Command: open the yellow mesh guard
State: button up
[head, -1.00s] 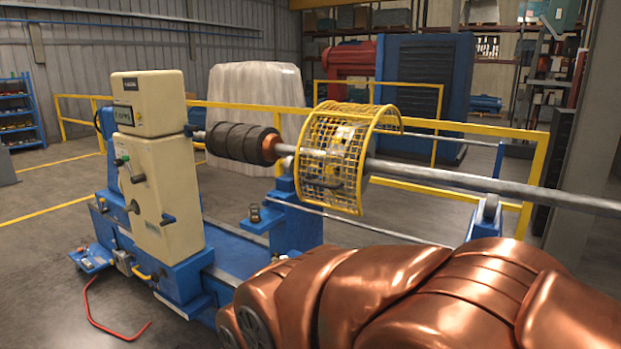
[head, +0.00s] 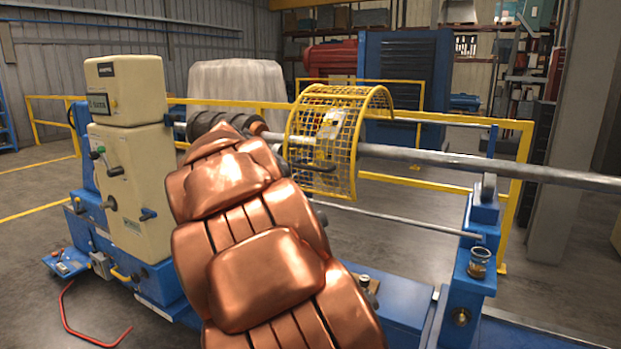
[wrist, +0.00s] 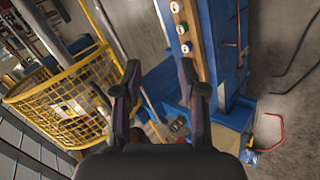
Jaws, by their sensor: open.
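The yellow mesh guard (head: 347,122) is a curved cage that arches over the top and near side of the long metal shaft (head: 430,157) in the head view. A dark handle-like part (head: 314,166) shows on its near face. In the wrist view the guard (wrist: 68,100) is at the left, to the left of my gripper (wrist: 160,88) in the picture. My gripper is open, with nothing between its fingers. My copper arm hides it in the head view, and I cannot tell its distance from the guard.
The cream control cabinet (head: 131,170) stands left of my arm. A dark roller (head: 203,122) on the shaft is partly hidden by my arm. A yellow railing (head: 520,190) runs behind the machine.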

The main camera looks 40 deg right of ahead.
jog(key=w+d+r+n+t+h+b, duration=0.1)
jog(key=w+d+r+h+b, duration=0.15)
jog(key=w+d, duration=0.55)
jog(key=n+t+h+b, duration=0.2)
jog(key=n+h+b, duration=0.1)
jog(key=h, duration=0.1)
send_near(310, 169)
jog(key=d, duration=0.3)
jog(key=shift+w+p+x, duration=0.2)
jog(key=shift+p+x, duration=0.4)
jog(key=shift+x, duration=1.35)
jog(key=shift+w+p+x, duration=0.25)
jog(key=shift+p+x, duration=0.3)
jog(key=shift+x, duration=1.45)
jog(key=shift+a+f, duration=0.15)
jog(key=shift+f, duration=0.05)
grip_shut()
